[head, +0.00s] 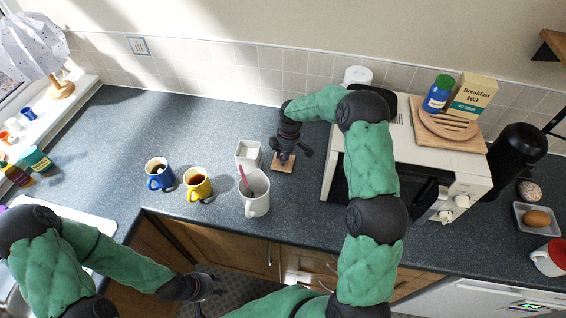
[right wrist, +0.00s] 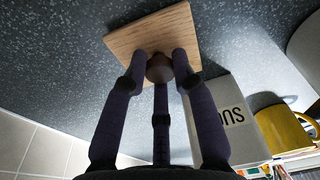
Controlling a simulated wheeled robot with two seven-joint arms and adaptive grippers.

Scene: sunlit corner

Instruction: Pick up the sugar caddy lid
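The sugar caddy lid is a square light-wood plate (head: 283,164) with a round brown knob. It is on the dark counter, right of the white square sugar caddy (head: 248,152), whose top looks open. My right gripper (head: 287,158) is over the lid, pointing down. In the right wrist view, the lid (right wrist: 128,40) fills the top middle, with its knob between the fingertips (right wrist: 160,62). The fingers press close around the knob with no clear gap. The caddy (right wrist: 225,115) stands beside it with part of its lettering showing. My left gripper (head: 207,287) is low in front of the counter, seemingly empty.
A white mug (head: 255,198) with a pink-handled utensil stands in front of the caddy. Yellow (head: 197,184) and blue (head: 159,174) mugs of dark drink are to the left. A white toaster oven (head: 408,140) is close on the right. The counter's back left is clear.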

